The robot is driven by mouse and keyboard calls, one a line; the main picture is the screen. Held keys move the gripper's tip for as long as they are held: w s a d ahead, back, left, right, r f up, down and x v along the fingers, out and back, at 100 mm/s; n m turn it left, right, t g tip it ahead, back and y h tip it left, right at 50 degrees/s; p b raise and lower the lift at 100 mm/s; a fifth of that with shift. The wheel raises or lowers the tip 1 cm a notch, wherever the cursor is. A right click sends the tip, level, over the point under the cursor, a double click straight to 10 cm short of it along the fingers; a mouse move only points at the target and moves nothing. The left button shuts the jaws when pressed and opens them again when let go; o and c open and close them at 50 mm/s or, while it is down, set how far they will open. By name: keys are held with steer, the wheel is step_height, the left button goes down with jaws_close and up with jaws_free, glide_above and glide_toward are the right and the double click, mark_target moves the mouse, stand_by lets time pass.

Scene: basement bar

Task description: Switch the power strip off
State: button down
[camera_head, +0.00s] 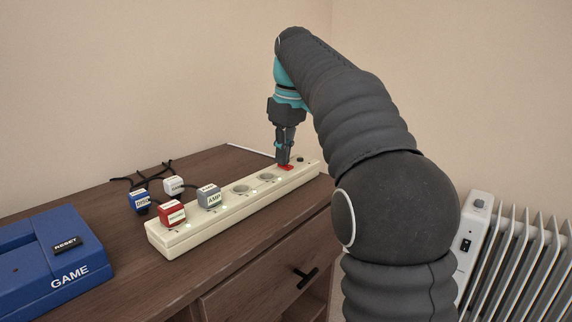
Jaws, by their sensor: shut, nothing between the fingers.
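The cream power strip (229,207) lies on top of the brown wooden cabinet, running from near left to far right. Its red switch (287,167) is at the far right end. My gripper (283,162) points down at the switch with its fingers closed and empty. The fingertips are at the switch or just above it; I cannot tell whether they touch. They hide part of the switch, and its position is not clear. A red plug (172,213) and a grey plug marked AMP (210,197) sit in the strip's left part. Small lights show along the strip.
A blue plug (139,201) and a white plug (173,186) with black cables are behind the strip's left end. A blue GAME console (55,262) with a RESET button is at the left. A white radiator (515,262) stands right of the cabinet (120,275). Walls are behind.

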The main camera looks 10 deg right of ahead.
steer(key=shift+r+p, duration=2.3)
steer(key=shift+p, duration=0.25)
steer(key=shift+r+p, duration=0.5)
steer(key=shift+r, duration=0.6)
steer(key=shift+s, duration=0.1)
steer(key=shift+s, duration=0.3)
steer(key=s+f+m+t, duration=0.2)
steer(key=s+f+m, duration=0.25)
steer(key=s, duration=1.05)
steer(key=s+f+m+t+h, duration=0.1)
steer(key=s+f+m+t, duration=0.1)
steer(key=s+f, duration=1.2)
steer(key=shift+s+f+m, duration=0.25)
steer(key=shift+f+m, duration=0.1)
steer(key=shift+f, duration=0.4)
